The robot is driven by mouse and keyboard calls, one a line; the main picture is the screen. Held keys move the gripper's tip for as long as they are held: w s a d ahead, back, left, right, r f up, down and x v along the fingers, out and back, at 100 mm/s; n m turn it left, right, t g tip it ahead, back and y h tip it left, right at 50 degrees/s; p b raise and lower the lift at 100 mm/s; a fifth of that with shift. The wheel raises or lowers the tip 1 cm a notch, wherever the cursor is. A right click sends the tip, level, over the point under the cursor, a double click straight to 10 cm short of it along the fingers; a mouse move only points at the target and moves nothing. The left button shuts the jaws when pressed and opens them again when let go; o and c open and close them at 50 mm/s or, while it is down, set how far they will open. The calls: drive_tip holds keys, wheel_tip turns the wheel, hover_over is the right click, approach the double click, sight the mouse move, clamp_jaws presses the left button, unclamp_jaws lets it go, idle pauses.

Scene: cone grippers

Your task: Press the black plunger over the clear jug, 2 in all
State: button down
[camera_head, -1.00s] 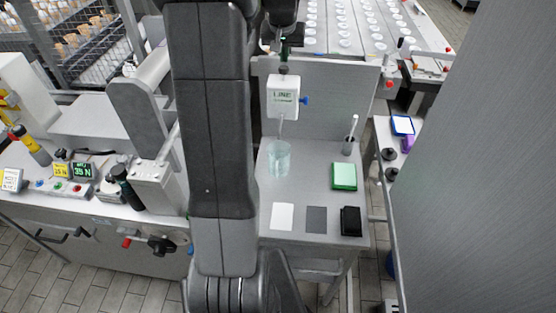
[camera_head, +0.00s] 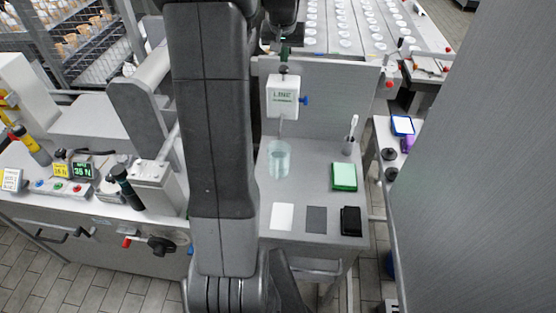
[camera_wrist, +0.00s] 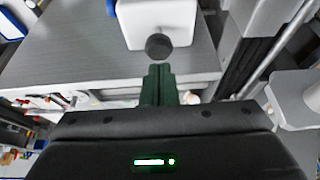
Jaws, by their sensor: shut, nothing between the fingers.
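The black plunger (camera_head: 283,70) sits on top of the white dispenser box (camera_head: 283,97) on the upright grey panel. It shows as a round black knob (camera_wrist: 159,46) in the wrist view. The clear jug (camera_head: 279,158) stands upright below the dispenser's thin spout. It looks pale bluish, and I cannot tell how much liquid is in it. My gripper (camera_head: 285,61) is just above the plunger, its dark green fingers closed together with nothing between them. In the wrist view the fingertips (camera_wrist: 159,68) appear close to the knob. I cannot tell whether they touch it.
A blue knob (camera_head: 304,100) sticks out of the dispenser's right side. A green pad (camera_head: 344,177), a white card (camera_head: 282,217), a grey square (camera_head: 316,220) and a black block (camera_head: 351,221) lie on the bench. A holder (camera_head: 348,146) with a white-handled tool stands at right.

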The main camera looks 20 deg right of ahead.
sight(284, 67)
drive_tip(key=shift+f, duration=0.2)
drive_tip(key=shift+f+b, duration=1)
drive_tip(key=shift+f, duration=0.35)
drive_tip(key=shift+r, duration=0.2)
drive_tip(key=shift+r+p, duration=1.1)
drive_tip(key=shift+r, duration=0.15)
drive_tip(key=shift+f, duration=0.2)
drive_tip(key=shift+f+b, duration=0.9)
drive_tip(key=shift+f, duration=0.3)
drive_tip(key=shift+r, duration=0.1)
drive_tip(key=shift+r+p, duration=1.05)
drive_tip(key=shift+r, duration=0.25)
